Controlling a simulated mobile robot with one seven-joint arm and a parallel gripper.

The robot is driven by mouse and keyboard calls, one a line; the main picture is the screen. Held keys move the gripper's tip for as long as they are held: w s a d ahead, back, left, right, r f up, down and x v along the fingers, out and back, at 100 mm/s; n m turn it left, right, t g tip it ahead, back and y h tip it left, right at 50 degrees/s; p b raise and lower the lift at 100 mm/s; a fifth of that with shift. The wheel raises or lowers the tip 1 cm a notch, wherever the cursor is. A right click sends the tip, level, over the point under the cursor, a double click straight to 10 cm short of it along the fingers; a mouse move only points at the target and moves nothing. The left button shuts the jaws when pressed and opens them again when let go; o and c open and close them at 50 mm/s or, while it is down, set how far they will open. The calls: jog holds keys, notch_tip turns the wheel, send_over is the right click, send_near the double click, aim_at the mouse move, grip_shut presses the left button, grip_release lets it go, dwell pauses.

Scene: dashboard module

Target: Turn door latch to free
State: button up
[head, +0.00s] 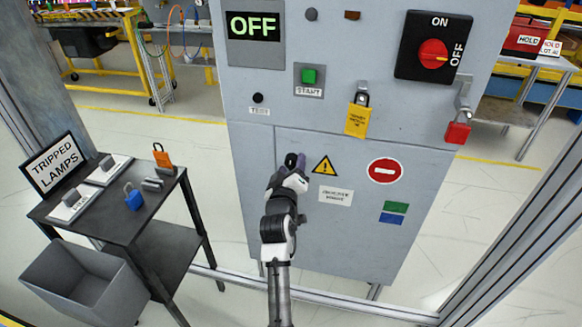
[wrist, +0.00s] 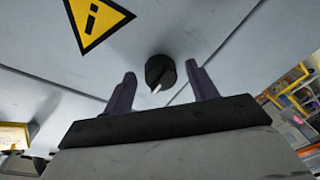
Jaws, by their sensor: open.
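The door latch (wrist: 159,71) is a round black knob with a pale pointer mark, on the grey cabinet door in the wrist view. My gripper (wrist: 162,84) is open, with one purple finger to each side of the latch. I see no contact between fingers and latch, and cannot tell the remaining distance. In the head view my gripper (head: 294,160) is at the upper left part of the cabinet door (head: 310,245), left of the yellow warning triangle. There my gripper and arm largely cover the latch.
Above the door are an OFF display (head: 252,25), a green START button (head: 309,76) and a red rotary switch (head: 433,53). A yellow tag (head: 357,120) and a red padlock (head: 457,132) hang there. A dark cart (head: 150,210) with padlocks stands left, beside a grey bin (head: 85,285).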

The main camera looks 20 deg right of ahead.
jog(key=shift+c, duration=0.4)
jog(key=c, duration=0.9)
jog(key=shift+f+m+b, duration=0.1)
jog(key=shift+m+b, duration=0.25)
jog(key=shift+m, duration=0.05)
jog(key=m+b, duration=0.2)
jog(key=shift+a+f+m, duration=0.1)
jog(key=shift+f+m, duration=0.05)
jog(key=shift+m, duration=0.25)
jog(key=m+b, duration=0.5)
jog(key=shift+f+m+h, duration=0.1)
jog(key=shift+m+h, duration=0.2)
jog(key=shift+h, duration=0.1)
jog(key=m+b, duration=0.5)
jog(key=shift+w+a+m, duration=0.1)
jog(key=shift+a+m, duration=0.05)
jog(key=shift+m, duration=0.25)
jog(key=shift+r+m+h+b, duration=0.2)
jog(key=shift+m+h+b, duration=0.3)
jog(key=shift+m+b, duration=1.35)
jog(key=shift+m, duration=0.25)
